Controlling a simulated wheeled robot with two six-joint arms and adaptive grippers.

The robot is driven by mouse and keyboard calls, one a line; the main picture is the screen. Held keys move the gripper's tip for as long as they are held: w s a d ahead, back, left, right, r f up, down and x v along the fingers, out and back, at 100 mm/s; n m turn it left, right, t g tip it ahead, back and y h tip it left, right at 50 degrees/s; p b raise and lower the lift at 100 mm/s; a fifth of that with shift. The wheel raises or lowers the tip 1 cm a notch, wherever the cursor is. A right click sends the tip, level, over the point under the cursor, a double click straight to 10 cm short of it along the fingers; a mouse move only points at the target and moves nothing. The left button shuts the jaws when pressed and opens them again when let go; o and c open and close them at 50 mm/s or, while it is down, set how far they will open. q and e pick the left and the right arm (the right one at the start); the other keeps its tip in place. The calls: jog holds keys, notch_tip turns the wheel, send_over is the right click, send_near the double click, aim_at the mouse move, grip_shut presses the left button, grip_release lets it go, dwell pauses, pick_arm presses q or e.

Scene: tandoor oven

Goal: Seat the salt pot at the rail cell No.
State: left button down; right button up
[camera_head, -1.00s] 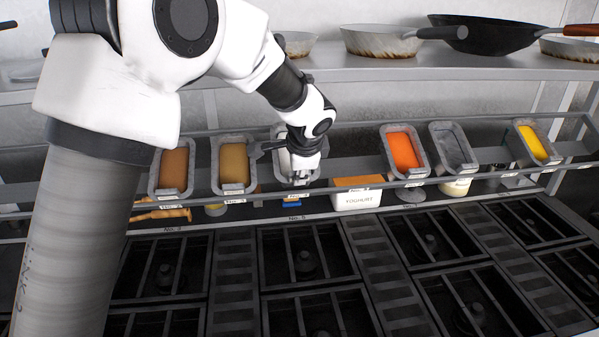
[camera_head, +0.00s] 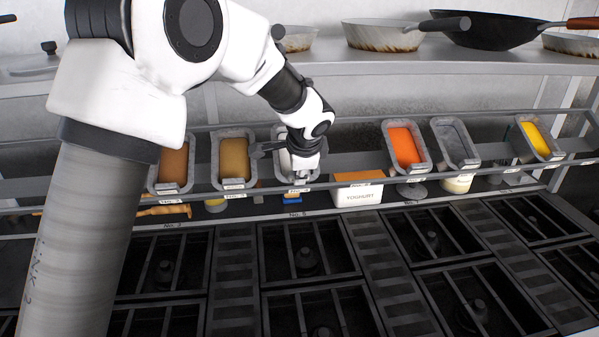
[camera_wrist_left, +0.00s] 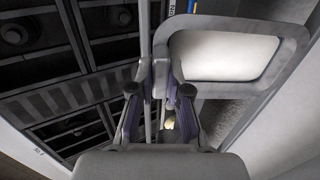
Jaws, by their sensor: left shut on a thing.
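The salt pot (camera_head: 280,133), a grey-rimmed pan with white contents, is at the rail (camera_head: 345,181), just right of the tan-filled pan. My left gripper (camera_head: 303,172) is over it, shut on its rim, and hides much of it. In the left wrist view the pot's white contents (camera_wrist_left: 222,57) show at the upper right, with the left gripper's fingers (camera_wrist_left: 160,85) at the rim's near left corner. I cannot tell whether the pot rests fully in the rail. My right gripper is not in view.
Brown (camera_head: 172,166) and tan (camera_head: 234,158) pans sit left of the pot. Orange (camera_head: 404,147), empty grey (camera_head: 456,143) and yellow (camera_head: 537,140) pans sit right, beyond an open gap. Burners (camera_head: 306,262) lie in front; frying pans stand above.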

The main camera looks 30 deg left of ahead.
pick_arm(q)
jog(key=shift+w+f, duration=0.1)
jog(key=shift+f, duration=0.05)
jog(key=c, duration=1.1)
grip_release()
jog(key=shift+o, duration=0.2)
jog(key=p+v, duration=0.5)
jog(key=v, duration=0.3)
jog(key=shift+p, duration=0.3)
